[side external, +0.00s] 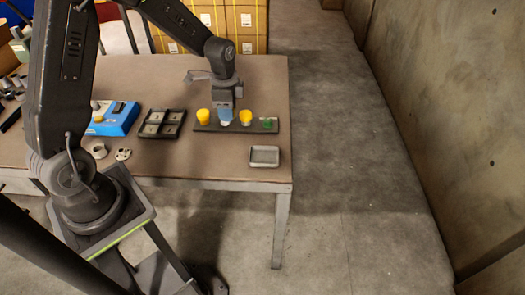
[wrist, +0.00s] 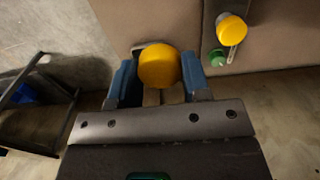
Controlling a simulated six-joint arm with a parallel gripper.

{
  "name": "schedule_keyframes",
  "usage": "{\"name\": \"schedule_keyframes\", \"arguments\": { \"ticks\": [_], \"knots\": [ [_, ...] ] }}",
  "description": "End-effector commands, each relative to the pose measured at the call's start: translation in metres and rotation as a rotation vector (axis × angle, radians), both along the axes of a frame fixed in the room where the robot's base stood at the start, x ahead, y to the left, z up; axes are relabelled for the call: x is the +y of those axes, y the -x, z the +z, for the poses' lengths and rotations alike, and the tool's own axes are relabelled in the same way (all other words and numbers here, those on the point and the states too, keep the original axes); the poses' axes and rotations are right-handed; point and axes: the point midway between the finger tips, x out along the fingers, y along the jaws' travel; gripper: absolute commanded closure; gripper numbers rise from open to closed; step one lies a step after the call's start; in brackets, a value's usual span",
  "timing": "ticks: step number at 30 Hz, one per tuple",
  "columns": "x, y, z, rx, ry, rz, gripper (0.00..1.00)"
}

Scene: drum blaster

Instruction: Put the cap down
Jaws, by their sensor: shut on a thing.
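A round yellow cap (wrist: 158,68) sits between the two blue fingers of my gripper (wrist: 158,82) in the wrist view. The fingers are shut on its sides. In the side view my gripper (side external: 225,114) points down over the dark strip (side external: 212,128), and its fingers hide most of what they hold. Yellow-topped pieces stand on the strip to the left (side external: 203,116) and right (side external: 246,117) of my gripper. A green piece (side external: 267,124) is at the strip's right end. I cannot tell whether the held cap touches anything below.
A small grey tray (side external: 264,156) lies near the table's front right corner. A dark compartmented tray (side external: 162,123) and a blue box (side external: 115,117) stand left of the strip. Bare table (side external: 200,166) lies in front of the strip. Cardboard boxes (side external: 238,22) stand behind the table.

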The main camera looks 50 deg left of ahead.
Motion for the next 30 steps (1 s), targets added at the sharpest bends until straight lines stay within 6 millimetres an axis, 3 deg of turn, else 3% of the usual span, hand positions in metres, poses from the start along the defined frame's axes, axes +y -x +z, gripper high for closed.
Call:
{"name": "schedule_keyframes", "arguments": {
  "ticks": [9,15,23,30],
  "knots": [
    [-0.061,-0.027,-0.041,0.005,0.001,-0.007,0.8],
    [-0.091,-0.042,-0.061,0.001,0.0,-0.004,0.8],
    [-0.1,-0.047,-0.073,0.003,0.0,0.0,0.8],
    [-0.1,-0.046,-0.105,0.004,0.001,0.0,0.8]
  ]
}}
